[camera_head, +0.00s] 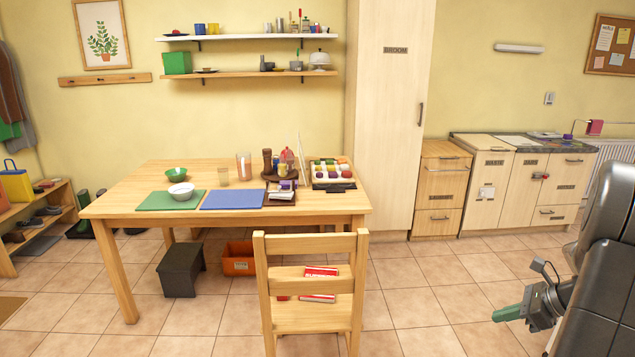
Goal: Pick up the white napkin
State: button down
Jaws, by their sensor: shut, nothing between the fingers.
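I cannot make out a white napkin for certain. A small stack (281,193) with white and dark layers lies on the wooden table (130,202), right of the blue mat, but it is too small to tell if a napkin is in it. My gripper (508,313), with green fingers, is at the lower right, in front of the tiled floor. It is shut and empty, well to the right of the table and touching nothing that I can see.
A wooden chair (311,243) with red and white items on its seat stands before the table. The table bears a green mat (155,201), a blue mat (232,199), bowls and a tray of colourful items. Floor between chair and gripper is clear.

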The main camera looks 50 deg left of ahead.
aim_at(284, 196)
jog(key=i+u, duration=0.2)
jog(key=i, duration=0.35)
jog(key=i+u, duration=0.2)
jog(key=i, duration=0.35)
jog(key=i+l+u, duration=0.2)
jog(key=i, duration=0.35)
jog(key=i+l+u, duration=0.15)
jog(key=i, duration=0.4)
jog(key=i+j+u, duration=0.2)
jog(key=u, duration=0.25)
jog(key=i+u, duration=0.9)
jog(key=i+l+u, duration=0.1)
jog(key=i+u, duration=0.15)
jog(key=u, duration=0.2)
jog(key=i+u, duration=0.15)
jog(key=i, duration=0.45)
